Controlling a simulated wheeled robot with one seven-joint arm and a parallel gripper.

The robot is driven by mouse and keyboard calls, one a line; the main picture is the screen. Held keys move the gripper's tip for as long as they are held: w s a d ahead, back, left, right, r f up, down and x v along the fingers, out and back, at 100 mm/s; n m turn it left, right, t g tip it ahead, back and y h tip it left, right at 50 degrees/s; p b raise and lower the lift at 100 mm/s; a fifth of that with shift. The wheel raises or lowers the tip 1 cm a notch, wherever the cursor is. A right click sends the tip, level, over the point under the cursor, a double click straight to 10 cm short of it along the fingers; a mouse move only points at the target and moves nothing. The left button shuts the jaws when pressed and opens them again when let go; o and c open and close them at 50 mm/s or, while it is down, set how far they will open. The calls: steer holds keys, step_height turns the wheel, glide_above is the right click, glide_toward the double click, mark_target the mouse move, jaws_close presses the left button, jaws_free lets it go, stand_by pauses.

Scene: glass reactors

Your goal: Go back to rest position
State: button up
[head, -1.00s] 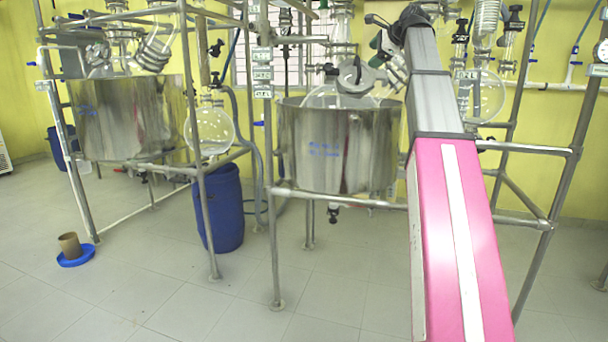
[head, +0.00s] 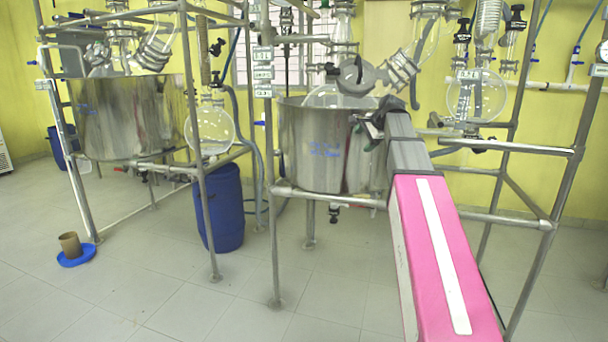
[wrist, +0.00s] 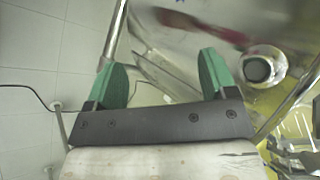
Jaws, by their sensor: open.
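My gripper (wrist: 160,82) shows in the wrist view with its two green fingers spread wide apart and nothing between them. In the head view my pink and grey arm reaches forward, and its far end is in front of the right side of the right steel vessel (head: 322,150). The fingers are not clear in the head view. In the wrist view a metal vessel surface and metal frame bars lie beyond the fingers. I cannot tell whether the arm touches the frame.
Metal frames (head: 275,240) carry the right vessel, the left steel vessel (head: 120,118) and glassware. A round glass flask (head: 478,98) hangs at right. A blue drum (head: 221,208) stands between the frames. A brown cup (head: 70,244) stands on a blue dish (head: 77,256). The front floor is clear.

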steer(key=s+a+f+n+g+h, duration=0.1)
steer(key=s+f, duration=0.2)
steer(key=f, duration=0.5)
steer(key=s+a+f+n+g, duration=0.1)
steer(key=s+f+n, duration=0.1)
steer(key=f, duration=0.7)
steer(key=s+f+n+g+h, duration=0.1)
steer(key=s+f+n, duration=0.3)
steer(key=s+f, duration=0.8)
steer(key=s+a+f+n+g+h, duration=0.1)
steer(key=s+f+n+g, duration=0.3)
steer(key=s+f, duration=0.9)
step_height(320, 180, down, 6)
steer(key=shift+a+r+n+h, duration=0.1)
steer(key=shift+a+n+h, duration=0.2)
steer(key=shift+n+h, duration=0.5)
